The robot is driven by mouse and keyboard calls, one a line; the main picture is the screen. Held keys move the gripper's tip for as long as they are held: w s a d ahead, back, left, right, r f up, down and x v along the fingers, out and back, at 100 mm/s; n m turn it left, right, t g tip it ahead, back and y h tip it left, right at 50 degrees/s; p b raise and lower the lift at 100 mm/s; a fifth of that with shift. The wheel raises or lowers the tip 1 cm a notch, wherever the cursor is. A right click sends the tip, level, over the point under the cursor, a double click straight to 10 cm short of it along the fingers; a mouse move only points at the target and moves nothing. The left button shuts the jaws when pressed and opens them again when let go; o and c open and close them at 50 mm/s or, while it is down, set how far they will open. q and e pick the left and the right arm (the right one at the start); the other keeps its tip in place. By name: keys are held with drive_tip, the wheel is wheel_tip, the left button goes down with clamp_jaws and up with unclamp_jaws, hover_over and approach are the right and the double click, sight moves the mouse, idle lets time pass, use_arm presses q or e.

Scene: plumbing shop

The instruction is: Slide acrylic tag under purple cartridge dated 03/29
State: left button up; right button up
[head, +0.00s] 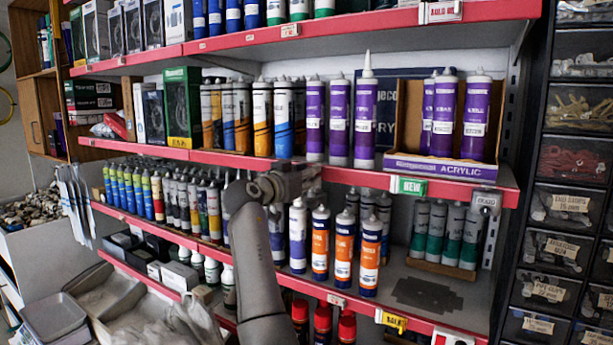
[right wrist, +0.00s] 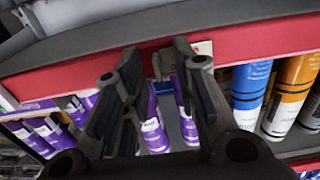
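In the head view, three purple cartridges stand in a row on the middle shelf: left (head: 315,125), middle (head: 339,125) and a taller right one (head: 365,122). More purple cartridges (head: 475,122) stand in an open box with a purple front strip reading ACRYLIC (head: 440,168). The dates are too small to read. My right gripper (head: 305,178) is at the red shelf edge below the left purple cartridges. In the right wrist view its fingers (right wrist: 155,50) are apart, with purple cartridges (right wrist: 151,125) behind them. A pale tag (right wrist: 203,48) is beside one fingertip; its writing is unreadable. My left gripper is not in view.
The red shelf edge (head: 250,161) carries a green NEW sign (head: 408,186) and a grey tag (head: 486,203). Blue and orange cartridges (head: 283,120) stand left of the purple ones. Orange-and-white cartridges (head: 344,250) stand on the shelf below. Drawers (head: 570,200) border the right.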

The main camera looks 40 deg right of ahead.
drive_tip(key=v, duration=1.2)
drive_tip(key=shift+f, duration=0.1)
